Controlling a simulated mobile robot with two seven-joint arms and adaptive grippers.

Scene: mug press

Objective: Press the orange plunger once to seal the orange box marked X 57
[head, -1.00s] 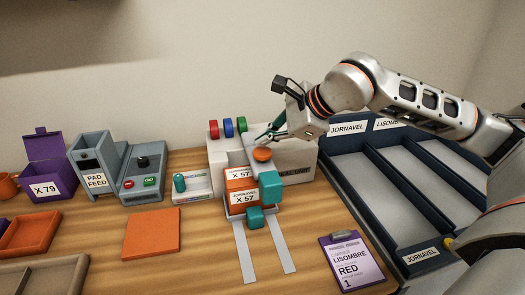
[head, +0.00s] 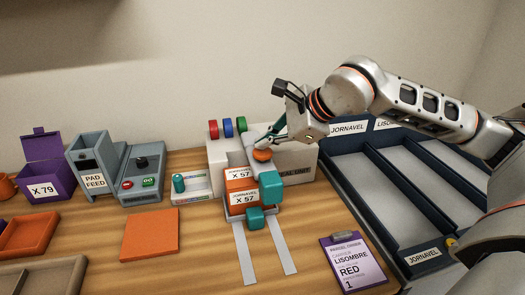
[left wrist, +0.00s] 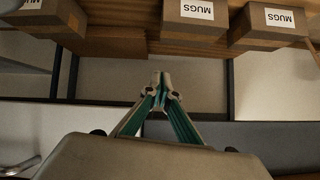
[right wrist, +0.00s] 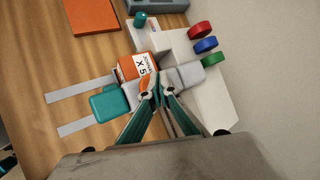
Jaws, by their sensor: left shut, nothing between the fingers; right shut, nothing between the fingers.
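The orange plunger (head: 262,155) is a round knob above and behind the box. My right gripper (head: 266,146) is shut, its tips at the top of the plunger; whether they touch it I cannot tell. In the right wrist view the shut fingers (right wrist: 160,88) largely hide the plunger. My left gripper (left wrist: 160,77) is shut and empty, outside the head view.
Red, blue and green discs (head: 228,127) stand on the seal unit. A teal block (head: 271,185) is at the box's right. A pad feed (head: 93,165), purple box (head: 41,180) and orange pad (head: 151,235) are left. A clipboard (head: 350,262) and dark tray (head: 405,215) are right.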

